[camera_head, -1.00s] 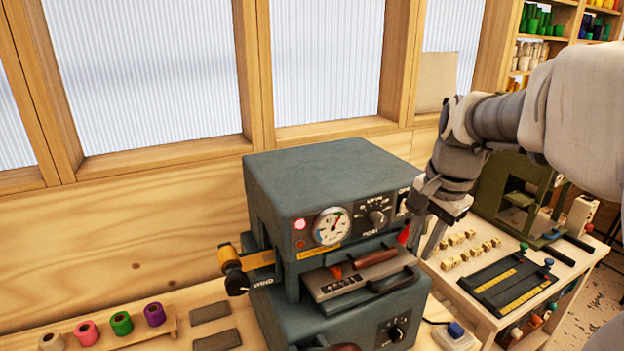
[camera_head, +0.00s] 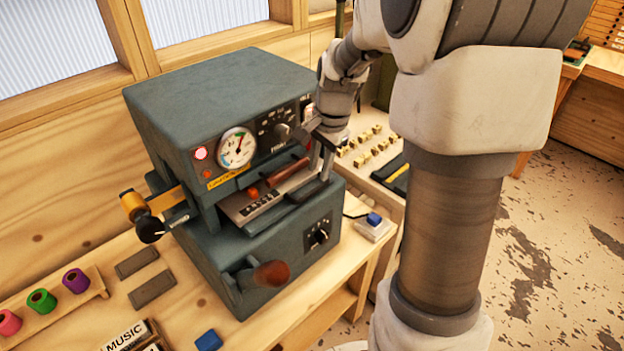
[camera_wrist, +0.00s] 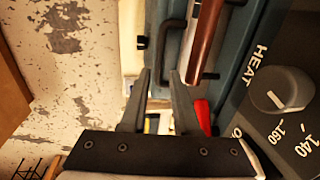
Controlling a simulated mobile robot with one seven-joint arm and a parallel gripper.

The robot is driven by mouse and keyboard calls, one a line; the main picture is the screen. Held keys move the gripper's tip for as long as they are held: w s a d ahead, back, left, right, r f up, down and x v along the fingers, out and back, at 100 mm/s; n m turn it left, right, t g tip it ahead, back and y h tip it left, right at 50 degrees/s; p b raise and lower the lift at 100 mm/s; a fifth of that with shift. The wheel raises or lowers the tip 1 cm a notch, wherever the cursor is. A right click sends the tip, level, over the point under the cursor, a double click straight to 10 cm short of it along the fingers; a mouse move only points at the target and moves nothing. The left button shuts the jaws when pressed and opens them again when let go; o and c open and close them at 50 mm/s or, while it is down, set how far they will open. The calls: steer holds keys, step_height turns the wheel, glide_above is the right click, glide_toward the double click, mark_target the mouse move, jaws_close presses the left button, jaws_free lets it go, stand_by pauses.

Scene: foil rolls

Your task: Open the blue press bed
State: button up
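The blue-grey press (camera_head: 215,95) stands on the wooden bench, with a gauge and dials on its front. Its bed (camera_head: 240,211) is a flat plate in the front slot, carrying a row of type and a brown wooden grip (camera_head: 288,172). My gripper (camera_head: 326,178) is at the bed's right front, where it hides part of the bed's edge.
A wooden-ended lever (camera_head: 268,274) sticks out below the bed. A yellow-banded roller (camera_head: 135,207) juts from the press's left. Foil rolls (camera_head: 42,300) and dark pads (camera_head: 150,288) lie left. A blue-buttoned box (camera_head: 374,228) sits right of the press.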

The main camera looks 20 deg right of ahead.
mark_target(314, 189)
steer(key=f, duration=0.4)
steer(key=w+f, duration=0.1)
steer(key=f, duration=0.1)
steer(key=shift+a+f, duration=0.1)
steer(key=shift+a, duration=0.1)
steer(key=shift+c, duration=0.2)
jaws_close()
steer(key=shift+w, duration=0.1)
stand_by(0.9)
